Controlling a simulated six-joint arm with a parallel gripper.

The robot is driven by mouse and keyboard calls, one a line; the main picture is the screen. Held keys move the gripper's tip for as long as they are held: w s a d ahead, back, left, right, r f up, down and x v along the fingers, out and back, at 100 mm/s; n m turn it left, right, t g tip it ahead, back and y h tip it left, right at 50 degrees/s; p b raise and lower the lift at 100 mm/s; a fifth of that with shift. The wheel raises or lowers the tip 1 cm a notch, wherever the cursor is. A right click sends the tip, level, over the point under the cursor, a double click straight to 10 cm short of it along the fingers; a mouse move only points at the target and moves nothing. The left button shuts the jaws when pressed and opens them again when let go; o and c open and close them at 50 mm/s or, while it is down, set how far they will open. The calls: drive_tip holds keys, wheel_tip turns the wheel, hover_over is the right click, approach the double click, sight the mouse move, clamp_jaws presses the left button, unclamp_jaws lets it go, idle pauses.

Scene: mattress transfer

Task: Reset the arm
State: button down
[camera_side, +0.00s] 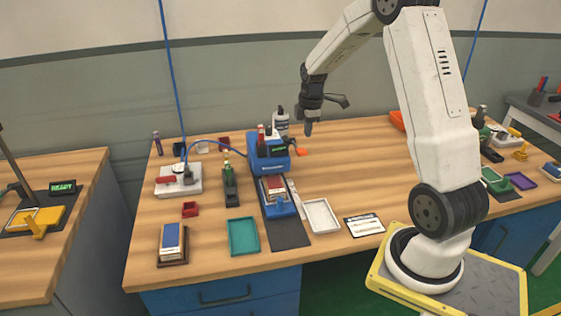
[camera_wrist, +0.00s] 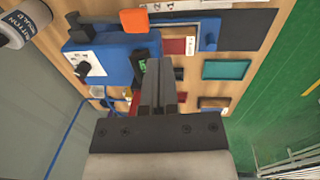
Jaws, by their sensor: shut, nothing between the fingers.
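My gripper (camera_side: 308,128) hangs from the raised arm above the back of the wooden table (camera_side: 350,160), pointing down, in the side view. Its fingers are together with nothing between them. In the wrist view the gripper (camera_wrist: 160,68) shows its two dark fingers side by side over the blue machine. The blue machine (camera_side: 268,152) stands on the table to the left of my gripper and below it; it also shows in the wrist view (camera_wrist: 112,60). My gripper is apart from everything on the table.
A teal tray (camera_side: 243,236), a white tray (camera_side: 321,215) and a blue-topped block (camera_side: 171,243) sit along the table's front. A white bottle (camera_side: 281,121) stands close to my gripper. Blue cables (camera_side: 174,80) hang at the back. The table's right middle is clear.

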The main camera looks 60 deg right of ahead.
drive_tip(key=s+a+m, duration=0.4)
drive_tip(key=s+a, duration=0.1)
drive_tip(key=a, duration=0.9)
drive_tip(key=s+a+f+m+t+y, duration=0.1)
drive_tip(key=s+a+m, duration=0.4)
drive_tip(key=a, duration=0.9)
drive_tip(key=shift+s+a+f+t, duration=0.15)
drive_tip(key=shift+s+t, duration=0.05)
drive_tip(key=shift+t, duration=0.1)
